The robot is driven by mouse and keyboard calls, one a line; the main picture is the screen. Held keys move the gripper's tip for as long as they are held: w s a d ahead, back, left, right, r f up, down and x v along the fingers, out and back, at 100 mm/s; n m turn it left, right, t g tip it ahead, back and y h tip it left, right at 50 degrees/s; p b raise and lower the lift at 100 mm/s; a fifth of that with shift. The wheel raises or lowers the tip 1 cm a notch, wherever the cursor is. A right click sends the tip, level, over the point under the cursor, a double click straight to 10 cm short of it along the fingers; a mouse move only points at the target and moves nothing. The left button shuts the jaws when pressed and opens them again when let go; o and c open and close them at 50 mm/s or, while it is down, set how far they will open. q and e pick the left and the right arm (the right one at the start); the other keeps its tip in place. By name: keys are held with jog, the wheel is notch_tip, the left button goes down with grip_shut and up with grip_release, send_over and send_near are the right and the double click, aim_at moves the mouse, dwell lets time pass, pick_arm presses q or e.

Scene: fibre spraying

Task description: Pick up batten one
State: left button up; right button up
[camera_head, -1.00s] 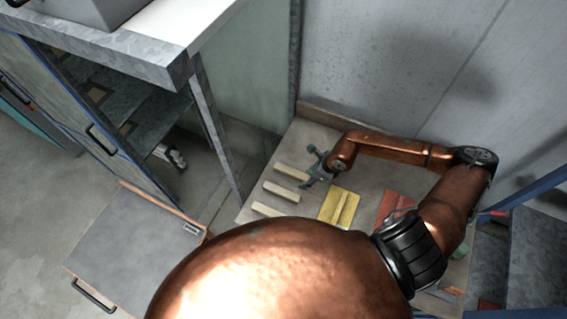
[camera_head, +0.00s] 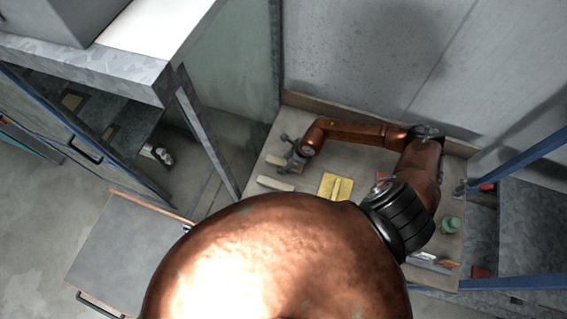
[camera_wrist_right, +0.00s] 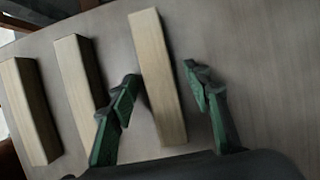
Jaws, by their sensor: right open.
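Three pale wooden battens lie side by side on the workbench top in the right wrist view: a right one (camera_wrist_right: 158,75), a middle one (camera_wrist_right: 80,75) and a left one (camera_wrist_right: 30,110). I cannot tell which is batten one. My right gripper (camera_wrist_right: 166,95) is open, with one green finger on each side of the right batten; the left finger is very close to it, and contact is unclear. In the head view my right gripper (camera_head: 288,148) is over the far batten (camera_head: 276,161); another batten (camera_head: 275,184) lies nearer. My left gripper is not in view.
A yellow piece (camera_head: 336,187) lies right of the battens on the bench (camera_head: 312,180). A green round item (camera_head: 450,225) stands at the bench's right. A wall (camera_head: 360,60) rises behind. A tall metal-edged table (camera_head: 150,80) stands at left.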

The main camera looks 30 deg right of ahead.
jog(key=shift+f, duration=0.1)
jog(key=shift+c, duration=1.2)
jog(key=c, duration=0.9)
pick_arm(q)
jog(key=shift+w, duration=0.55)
pick_arm(e)
grip_shut()
